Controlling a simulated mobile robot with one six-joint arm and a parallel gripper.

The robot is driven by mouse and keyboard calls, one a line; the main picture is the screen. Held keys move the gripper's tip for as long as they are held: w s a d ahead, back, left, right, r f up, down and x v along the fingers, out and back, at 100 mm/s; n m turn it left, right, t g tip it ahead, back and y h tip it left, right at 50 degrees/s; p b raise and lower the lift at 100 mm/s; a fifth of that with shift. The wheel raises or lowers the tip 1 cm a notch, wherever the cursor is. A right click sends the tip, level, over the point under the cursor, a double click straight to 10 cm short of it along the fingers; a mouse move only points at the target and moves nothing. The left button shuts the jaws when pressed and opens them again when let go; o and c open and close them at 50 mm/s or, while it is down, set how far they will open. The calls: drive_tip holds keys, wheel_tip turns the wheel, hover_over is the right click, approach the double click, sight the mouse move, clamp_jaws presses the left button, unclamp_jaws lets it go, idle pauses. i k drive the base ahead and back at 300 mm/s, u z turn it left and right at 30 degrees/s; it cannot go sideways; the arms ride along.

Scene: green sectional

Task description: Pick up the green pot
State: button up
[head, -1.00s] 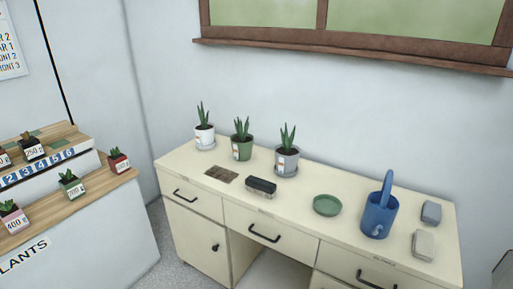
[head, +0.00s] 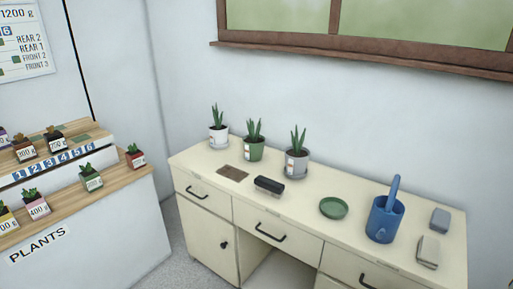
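The green pot (head: 254,150) holds a leafy plant and stands upright on the cream desk (head: 319,185), near its back edge. It stands between a white pot (head: 218,137) on the left and a grey pot (head: 296,163) on the right, both with similar plants. A smaller green potted plant (head: 91,179) with a label sits on the plant display at the left. My gripper is not in view.
On the desk lie a brown mat (head: 232,173), a black-and-grey brush-like block (head: 269,186), a green saucer (head: 333,208), a blue watering can (head: 384,219) and two grey blocks (head: 440,219) (head: 428,251). The plant display (head: 100,222) stands left. A window (head: 400,25) is above.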

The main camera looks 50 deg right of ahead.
sight(253, 143)
drive_tip(key=u, duration=0.1)
drive_tip(key=i, duration=0.95)
drive_tip(key=z, duration=0.1)
